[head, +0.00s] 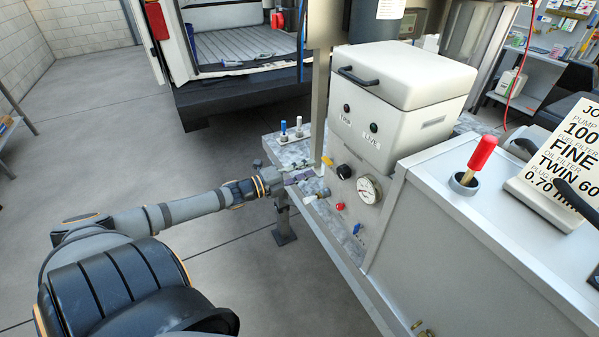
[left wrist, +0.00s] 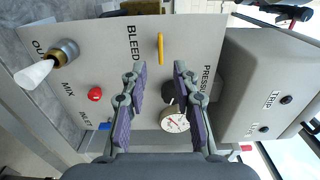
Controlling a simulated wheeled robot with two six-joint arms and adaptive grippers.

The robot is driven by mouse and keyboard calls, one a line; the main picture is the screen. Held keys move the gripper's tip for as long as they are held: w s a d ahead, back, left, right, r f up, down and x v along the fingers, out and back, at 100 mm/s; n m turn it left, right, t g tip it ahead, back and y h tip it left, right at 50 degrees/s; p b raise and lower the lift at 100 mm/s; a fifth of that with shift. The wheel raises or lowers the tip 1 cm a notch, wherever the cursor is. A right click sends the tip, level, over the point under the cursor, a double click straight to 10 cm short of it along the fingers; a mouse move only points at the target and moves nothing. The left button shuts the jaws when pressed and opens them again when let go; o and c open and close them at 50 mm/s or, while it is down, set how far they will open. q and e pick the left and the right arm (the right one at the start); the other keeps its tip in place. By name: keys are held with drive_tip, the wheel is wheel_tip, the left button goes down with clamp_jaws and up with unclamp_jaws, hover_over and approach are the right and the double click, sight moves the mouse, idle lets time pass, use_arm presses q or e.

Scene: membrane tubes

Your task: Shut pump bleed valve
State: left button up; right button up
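The yellow bleed valve lever (left wrist: 160,47) sits on the grey pump panel, beside the BLEED label, and lies along the direction of that word. It also shows small in the head view (head: 327,161). My left gripper (left wrist: 159,72) is open and empty, with its purple-padded fingers spread. In the left wrist view the lever lies just beyond the fingertips, in line with the gap between them. I see no contact with it. In the head view my left gripper (head: 305,177) is in front of the panel, just left of the lever. My right gripper is not in view.
The panel also carries a black knob (head: 344,171), a pressure gauge (head: 368,190), a red button (left wrist: 95,93), a blue part (left wrist: 105,126) and a brass fitting (left wrist: 68,50) with a white tube (left wrist: 35,73). A white control box (head: 400,105) rises above. Open floor lies left.

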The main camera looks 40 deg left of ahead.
use_arm(q)
drive_tip(key=shift+v, duration=1.1)
